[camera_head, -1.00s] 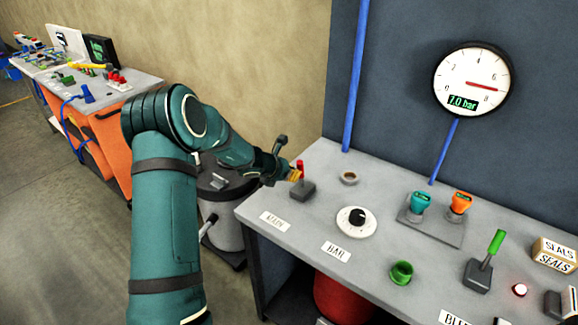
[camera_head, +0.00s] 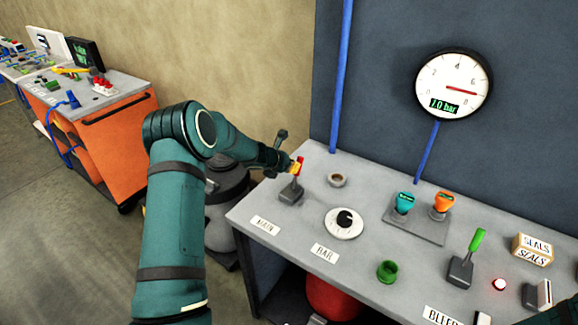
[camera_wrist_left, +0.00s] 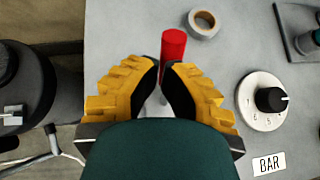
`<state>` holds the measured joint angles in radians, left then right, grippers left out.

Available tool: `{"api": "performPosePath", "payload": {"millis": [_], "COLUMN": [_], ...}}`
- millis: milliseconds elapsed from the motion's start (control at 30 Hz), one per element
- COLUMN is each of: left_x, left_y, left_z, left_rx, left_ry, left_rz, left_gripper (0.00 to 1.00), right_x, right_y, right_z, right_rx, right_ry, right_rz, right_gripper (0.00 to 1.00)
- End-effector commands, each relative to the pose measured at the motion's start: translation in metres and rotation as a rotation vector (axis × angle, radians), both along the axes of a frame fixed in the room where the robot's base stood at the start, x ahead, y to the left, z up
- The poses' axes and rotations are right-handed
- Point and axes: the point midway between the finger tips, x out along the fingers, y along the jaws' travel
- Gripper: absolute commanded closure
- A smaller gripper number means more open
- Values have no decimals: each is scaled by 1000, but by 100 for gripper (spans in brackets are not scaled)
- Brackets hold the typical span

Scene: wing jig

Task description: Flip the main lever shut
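The main lever (camera_head: 299,165) has a red handle on a grey base, behind the MAIN label at the left end of the grey bench. It leans a little right in the head view. My left gripper (camera_head: 292,168) is at the red handle. In the left wrist view, the yellow fingers of the gripper (camera_wrist_left: 163,72) are close together around the red lever handle (camera_wrist_left: 173,45), seemingly shut on it; the finger pads partly hide the handle's lower part. My right gripper is out of view.
Right of the lever are a ring (camera_head: 337,180), the BAR dial (camera_head: 344,222), teal and orange connectors (camera_head: 404,202), a green lever (camera_head: 468,255) and a SEALS box (camera_head: 532,249). The wall gauge (camera_head: 453,86) reads 7.0 bar. A dark canister (camera_head: 228,200) stands left of the bench.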

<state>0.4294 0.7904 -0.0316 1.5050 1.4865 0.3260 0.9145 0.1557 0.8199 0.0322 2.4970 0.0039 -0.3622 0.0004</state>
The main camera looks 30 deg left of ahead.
Motion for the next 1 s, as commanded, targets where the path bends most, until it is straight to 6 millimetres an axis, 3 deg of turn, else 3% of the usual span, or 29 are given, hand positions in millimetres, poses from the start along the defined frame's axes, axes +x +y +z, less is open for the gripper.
{"api": "performPosePath", "payload": {"millis": [733, 1000], "left_x": [3, -7], "left_y": [0, 9], "left_z": [0, 18], "left_rx": [1, 2], "left_ry": [0, 0], "left_rz": [1, -4], "left_gripper": [100, 100], "right_x": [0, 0], "right_y": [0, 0], "right_z": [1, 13], "right_rx": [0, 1], "right_ry": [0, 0], "right_rz": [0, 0], "right_gripper": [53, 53]}}
